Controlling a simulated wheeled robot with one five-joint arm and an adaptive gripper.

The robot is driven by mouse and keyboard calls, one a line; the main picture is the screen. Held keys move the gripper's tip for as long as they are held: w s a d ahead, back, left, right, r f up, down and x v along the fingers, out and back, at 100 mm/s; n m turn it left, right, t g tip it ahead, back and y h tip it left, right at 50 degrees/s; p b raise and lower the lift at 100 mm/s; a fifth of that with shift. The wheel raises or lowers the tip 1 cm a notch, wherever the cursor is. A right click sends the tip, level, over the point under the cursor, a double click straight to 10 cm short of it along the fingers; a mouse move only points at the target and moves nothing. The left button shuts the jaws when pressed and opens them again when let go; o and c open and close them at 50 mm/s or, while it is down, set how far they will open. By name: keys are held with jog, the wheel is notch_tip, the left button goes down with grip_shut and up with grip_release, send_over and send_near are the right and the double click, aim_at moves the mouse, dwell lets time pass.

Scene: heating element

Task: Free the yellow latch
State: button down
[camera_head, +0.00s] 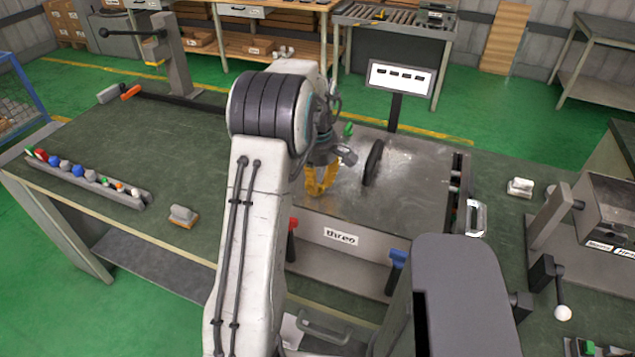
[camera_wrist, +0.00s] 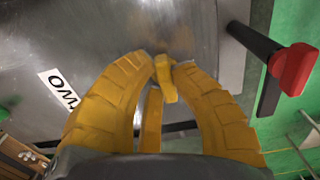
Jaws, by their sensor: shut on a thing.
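My gripper (camera_head: 318,192) has yellow fingers and reaches down onto the left part of the grey metal-topped box (camera_head: 420,200). In the wrist view my gripper (camera_wrist: 163,68) has its two curved fingers closed in, with their tips around a small yellow piece, which I take for the yellow latch (camera_wrist: 166,82). The latch is the same yellow as the fingers, so its outline is hard to make out. In the head view I cannot tell it from the fingers. A red-topped handle (camera_head: 293,224) and a blue-topped handle (camera_head: 398,257) stand at the box's front.
A black disc (camera_head: 373,162) stands upright on the metal top, right of my gripper. A sign (camera_head: 401,78) stands behind. In the wrist view, a red handle (camera_wrist: 297,70) is at the right. A rack of coloured knobs (camera_head: 80,172) and a small block (camera_head: 184,215) lie left; the left bench is mostly clear.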

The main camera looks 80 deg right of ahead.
jog(key=shift+a+f, duration=0.1)
jog(key=c, duration=1.1)
grip_release()
jog(key=shift+o, duration=0.2)
notch_tip(320, 180, up, 12)
